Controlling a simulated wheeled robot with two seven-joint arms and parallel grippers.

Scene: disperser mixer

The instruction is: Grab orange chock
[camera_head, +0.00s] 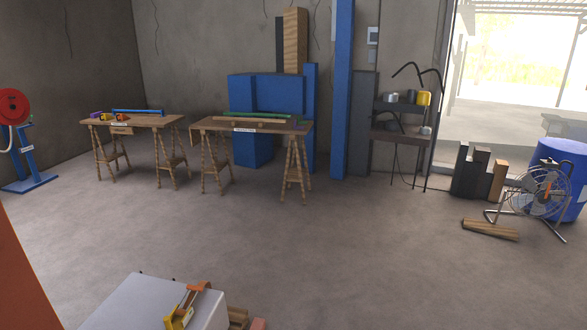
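Small coloured pieces lie on the left trestle table (150,123) in the head view: a purple one (97,115), an orange one (106,117) and a yellow-orange one (121,117). The orange piece may be the chock, but it is too small and far to be sure. A separate orange part (200,287) sits on a pale grey box (150,300) at the bottom, close to a yellow part (179,319). Neither of my grippers is in view.
A second trestle table (210,124) stands right of the first. A red reel on a blue stand (30,183) is at the left. A fan (538,192), wood blocks (497,180) and a blue drum (560,155) stand right. The middle floor is clear.

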